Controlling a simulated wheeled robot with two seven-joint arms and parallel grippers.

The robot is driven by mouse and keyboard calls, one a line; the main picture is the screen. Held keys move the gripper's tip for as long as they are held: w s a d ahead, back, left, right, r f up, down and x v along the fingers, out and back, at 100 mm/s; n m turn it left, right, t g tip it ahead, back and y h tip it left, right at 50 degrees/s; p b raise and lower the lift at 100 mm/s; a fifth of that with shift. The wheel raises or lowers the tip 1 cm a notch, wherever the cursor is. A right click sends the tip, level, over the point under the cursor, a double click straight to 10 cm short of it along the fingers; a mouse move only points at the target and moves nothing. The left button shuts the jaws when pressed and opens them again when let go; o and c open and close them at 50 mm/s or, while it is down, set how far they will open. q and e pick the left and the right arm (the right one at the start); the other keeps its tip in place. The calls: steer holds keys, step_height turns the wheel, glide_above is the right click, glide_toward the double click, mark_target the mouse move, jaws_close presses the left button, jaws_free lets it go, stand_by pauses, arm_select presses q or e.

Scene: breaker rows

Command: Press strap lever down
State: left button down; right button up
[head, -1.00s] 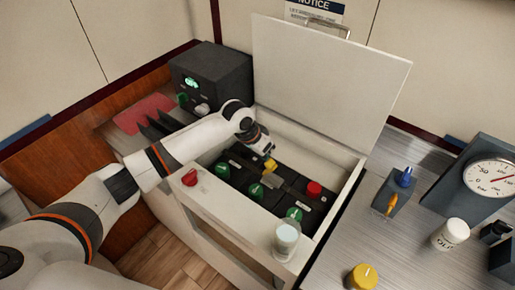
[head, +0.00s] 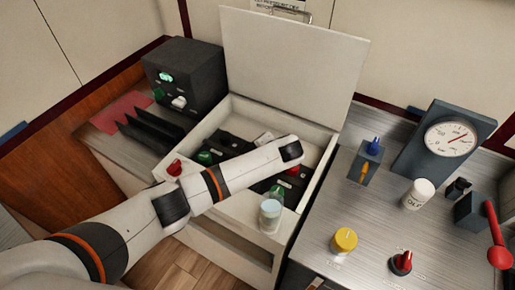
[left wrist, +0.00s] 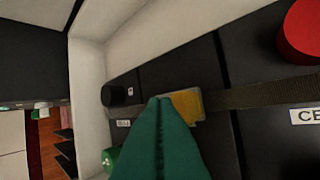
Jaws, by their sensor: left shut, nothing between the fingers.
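The strap lever appears as a small yellow buckle (left wrist: 187,106) on a dark strap (left wrist: 265,92) in the left wrist view, lying across the black battery tops inside the open white box. My left gripper (left wrist: 160,102) is shut and empty. Its green fingertips are right by the yellow buckle and cover part of its left side; I cannot tell whether they touch it. In the head view my left arm reaches over the box (head: 325,185) and hides the gripper and the buckle. My right gripper is not in view.
The box's lid (head: 290,60) stands open at the back. A glass jar (head: 270,214) sits on its front edge. Red (left wrist: 305,30) and green (left wrist: 110,158) caps are near the fingers. Right of the box, a metal counter holds a gauge (head: 450,138) and a yellow knob (head: 344,240).

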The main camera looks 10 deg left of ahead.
arm_select(q)
steer(key=shift+s+d+f, duration=0.25)
steer(key=shift+d+f, duration=0.2)
steer(key=shift+f, duration=0.1)
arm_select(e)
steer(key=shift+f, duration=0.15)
arm_select(q)
steer(key=shift+s+f, duration=0.1)
steer(key=shift+f, duration=0.05)
